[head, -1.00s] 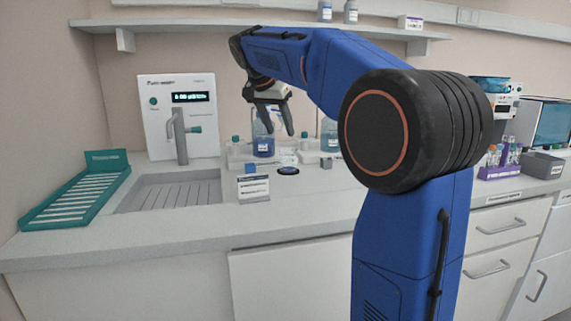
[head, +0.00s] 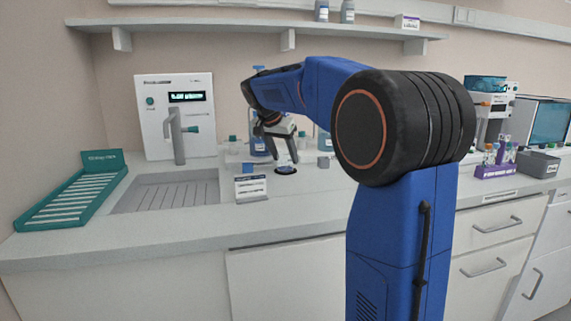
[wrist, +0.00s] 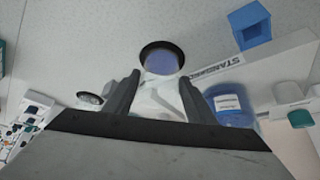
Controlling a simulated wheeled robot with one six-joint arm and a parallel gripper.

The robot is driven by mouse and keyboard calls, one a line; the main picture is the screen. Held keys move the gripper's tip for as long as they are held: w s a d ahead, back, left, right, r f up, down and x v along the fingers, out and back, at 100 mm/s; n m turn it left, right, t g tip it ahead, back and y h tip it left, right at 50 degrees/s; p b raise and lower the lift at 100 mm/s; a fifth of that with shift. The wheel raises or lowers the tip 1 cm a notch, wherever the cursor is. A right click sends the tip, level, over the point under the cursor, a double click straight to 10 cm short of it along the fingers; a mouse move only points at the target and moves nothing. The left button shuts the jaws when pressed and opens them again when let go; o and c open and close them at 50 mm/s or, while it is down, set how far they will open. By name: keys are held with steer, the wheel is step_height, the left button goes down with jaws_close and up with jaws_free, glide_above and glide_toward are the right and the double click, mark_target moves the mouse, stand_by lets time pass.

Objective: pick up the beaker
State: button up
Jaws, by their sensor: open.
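The beaker (wrist: 160,64) looks like clear glass with blue-violet at its base. It stands on a round black pad on the counter. In the wrist view it shows between and just beyond the two dark fingers of my gripper (wrist: 159,80). In the head view my gripper (head: 282,156) points down over the black pad (head: 286,170), and its fingers hide most of the beaker. The fingers are apart, one on each side of the clear glass. I cannot tell whether either finger touches it.
A small sign card (head: 252,187) stands in front. The sink (head: 168,194) and green rack (head: 75,192) are left. A shelf (head: 230,28) hangs above.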

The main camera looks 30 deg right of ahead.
steer(key=shift+x, duration=0.9)
steer(key=c, duration=0.7)
steer(key=shift+r, duration=0.15)
